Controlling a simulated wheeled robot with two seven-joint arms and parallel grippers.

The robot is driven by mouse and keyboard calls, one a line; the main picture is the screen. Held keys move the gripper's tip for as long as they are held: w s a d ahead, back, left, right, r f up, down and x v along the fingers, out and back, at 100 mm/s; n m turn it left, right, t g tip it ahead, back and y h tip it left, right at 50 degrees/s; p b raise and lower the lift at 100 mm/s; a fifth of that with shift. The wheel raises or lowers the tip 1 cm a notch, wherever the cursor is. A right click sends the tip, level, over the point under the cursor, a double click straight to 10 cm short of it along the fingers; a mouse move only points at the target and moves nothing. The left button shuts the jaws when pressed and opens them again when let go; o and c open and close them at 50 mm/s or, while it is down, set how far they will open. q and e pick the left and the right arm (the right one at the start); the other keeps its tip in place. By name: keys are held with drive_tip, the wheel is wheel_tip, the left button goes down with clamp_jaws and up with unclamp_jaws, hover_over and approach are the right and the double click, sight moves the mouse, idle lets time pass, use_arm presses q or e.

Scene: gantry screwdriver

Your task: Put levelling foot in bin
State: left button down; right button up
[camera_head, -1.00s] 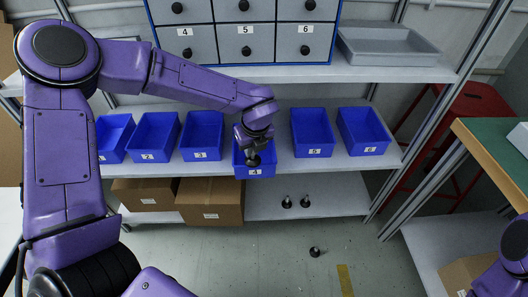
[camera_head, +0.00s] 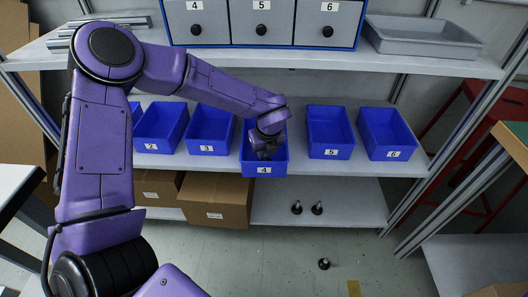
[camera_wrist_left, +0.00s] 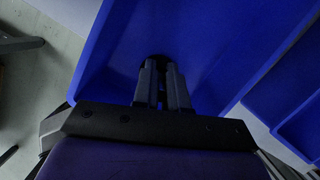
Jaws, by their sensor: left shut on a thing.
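My left gripper (camera_head: 265,153) is inside the blue bin labelled 4 (camera_head: 264,170), on the middle shelf. In the left wrist view the fingers (camera_wrist_left: 162,66) point down into the blue bin (camera_wrist_left: 215,50) and are closed on a small dark thing, a levelling foot, mostly hidden between the tips. Whether the foot touches the bin floor cannot be told. Two other black levelling feet stand on the lower shelf (camera_head: 297,208) (camera_head: 317,208), and one is on the floor (camera_head: 324,264). My right gripper is not in view.
More blue bins, such as bin 3 (camera_head: 207,149) and bin 5 (camera_head: 330,153), flank bin 4. Cardboard boxes (camera_head: 215,214) stand on the lower shelf. Above are numbered drawers (camera_head: 261,22) and a grey tray (camera_head: 422,46). A red stool (camera_head: 475,150) is at the right.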

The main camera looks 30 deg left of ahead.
use_arm(q)
drive_tip(key=c, duration=1.2)
unclamp_jaws()
drive_tip(key=shift+o, duration=0.2)
drive_tip(key=shift+r+p, duration=0.3)
drive_tip(key=shift+p, duration=0.05)
drive_tip(key=p+v, duration=0.2)
drive_tip(key=v, duration=0.5)
drive_tip(key=shift+r, duration=0.1)
